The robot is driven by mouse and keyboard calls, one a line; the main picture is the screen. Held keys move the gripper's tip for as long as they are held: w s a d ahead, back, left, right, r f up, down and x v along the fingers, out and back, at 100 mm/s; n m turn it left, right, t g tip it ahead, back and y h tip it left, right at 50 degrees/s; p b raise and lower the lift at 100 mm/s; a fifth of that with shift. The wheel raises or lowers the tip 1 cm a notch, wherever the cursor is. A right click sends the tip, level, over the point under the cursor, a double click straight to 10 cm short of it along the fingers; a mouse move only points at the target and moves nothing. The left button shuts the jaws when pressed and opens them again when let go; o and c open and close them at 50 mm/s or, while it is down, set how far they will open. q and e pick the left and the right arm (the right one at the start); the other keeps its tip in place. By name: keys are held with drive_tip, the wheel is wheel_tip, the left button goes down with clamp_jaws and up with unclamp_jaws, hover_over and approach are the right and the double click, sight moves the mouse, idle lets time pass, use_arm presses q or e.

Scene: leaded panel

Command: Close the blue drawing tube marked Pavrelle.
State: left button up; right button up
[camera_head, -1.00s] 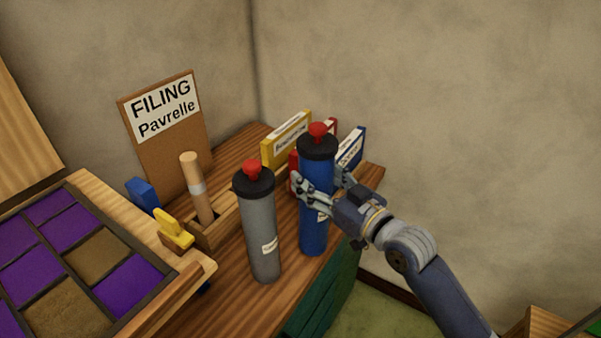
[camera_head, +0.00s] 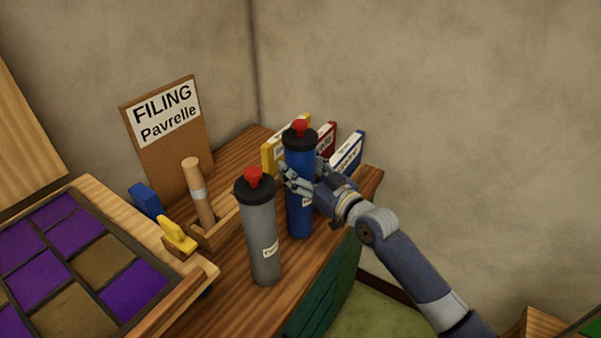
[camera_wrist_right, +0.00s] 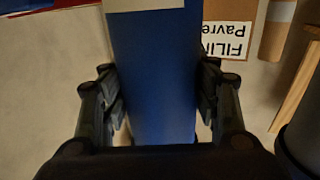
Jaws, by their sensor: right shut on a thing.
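The blue drawing tube (camera_head: 299,208) stands upright on the wooden desk, with a black cap and red knob (camera_head: 300,128) on its top. My right gripper (camera_head: 301,178) is shut on the tube's upper body, below the cap. In the right wrist view the blue tube (camera_wrist_right: 152,80) fills the space between the two fingers. A pale label shows on the tube, partly covered, and I cannot read it. A grey tube (camera_head: 262,235), also with a black cap and red knob, stands just left and nearer. My left gripper is not in view.
Yellow, red and blue binders (camera_head: 345,152) stand behind the blue tube. A board (camera_head: 168,125) reads "FILING Pavrelle". A wooden holder with a rolled tube (camera_head: 198,190), blue and yellow pieces, and a panel frame with purple squares (camera_head: 58,208) lie left. The desk's right edge is close.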

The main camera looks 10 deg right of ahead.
drive_tip(key=shift+d+f, duration=0.1)
drive_tip(key=shift+f, duration=0.75)
drive_tip(key=shift+f, duration=0.15)
drive_tip(key=o, duration=1.6)
drive_tip(key=shift+f, duration=0.1)
drive_tip(key=shift+c, duration=0.2)
